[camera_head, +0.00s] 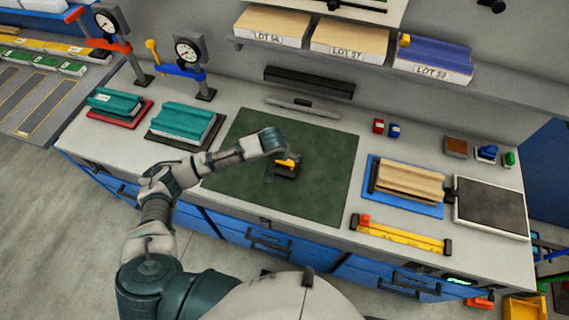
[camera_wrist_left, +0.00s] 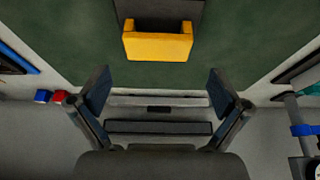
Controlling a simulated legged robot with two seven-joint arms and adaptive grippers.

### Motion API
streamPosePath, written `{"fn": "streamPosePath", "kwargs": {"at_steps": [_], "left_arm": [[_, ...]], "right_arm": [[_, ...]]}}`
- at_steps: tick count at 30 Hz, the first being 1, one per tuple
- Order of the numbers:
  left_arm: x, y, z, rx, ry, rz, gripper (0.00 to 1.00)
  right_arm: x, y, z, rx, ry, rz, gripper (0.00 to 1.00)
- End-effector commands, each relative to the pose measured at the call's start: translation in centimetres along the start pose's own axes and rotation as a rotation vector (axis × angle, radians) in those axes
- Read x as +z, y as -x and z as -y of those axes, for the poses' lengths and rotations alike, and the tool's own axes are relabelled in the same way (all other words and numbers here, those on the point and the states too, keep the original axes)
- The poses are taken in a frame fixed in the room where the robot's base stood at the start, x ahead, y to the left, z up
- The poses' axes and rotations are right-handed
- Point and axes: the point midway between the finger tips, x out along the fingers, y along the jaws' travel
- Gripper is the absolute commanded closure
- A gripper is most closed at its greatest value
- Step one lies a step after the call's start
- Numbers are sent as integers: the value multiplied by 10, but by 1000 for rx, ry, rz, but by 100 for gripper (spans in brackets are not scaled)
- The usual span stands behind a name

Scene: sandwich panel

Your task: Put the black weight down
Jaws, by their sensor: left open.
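The black weight (camera_head: 287,170) with a yellow handle appears to rest on the green mat (camera_head: 325,195), near its middle. In the left wrist view the yellow handle (camera_wrist_left: 158,44) shows near the top, with part of the dark body (camera_wrist_left: 160,14) behind it, cut off by the frame edge. My left gripper (camera_wrist_left: 160,88) is open, its two fingers spread with nothing between them, and the handle lies beyond the fingertips. In the head view my left gripper (camera_head: 272,160) is right at the weight and partly hides it. My right gripper is not in view.
Teal panels (camera_head: 187,122) lie left of the mat beside gauge stands (camera_head: 190,55). Small red (camera_head: 378,126) and blue (camera_head: 394,131) blocks stand behind right. A tan panel (camera_head: 410,184), a dark-topped plate (camera_head: 490,206) and a yellow bar (camera_head: 402,236) lie right. The mat around the weight is clear.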

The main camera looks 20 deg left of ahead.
Motion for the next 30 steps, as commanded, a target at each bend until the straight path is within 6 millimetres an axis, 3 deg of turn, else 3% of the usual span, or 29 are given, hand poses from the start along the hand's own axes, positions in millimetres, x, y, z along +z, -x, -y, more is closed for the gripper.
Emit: {"fn": "streamPosePath", "kwargs": {"at_steps": [17,25,26,30], "left_arm": [[0,-70,-3,0,-1,0,0],[1,-75,-3,0,-2,-2,0],[1,-75,-3,0,-2,-2,3],[1,-75,-3,0,-2,-1,38]], "right_arm": [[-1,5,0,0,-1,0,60],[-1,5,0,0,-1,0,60],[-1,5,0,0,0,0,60],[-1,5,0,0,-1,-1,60]]}}
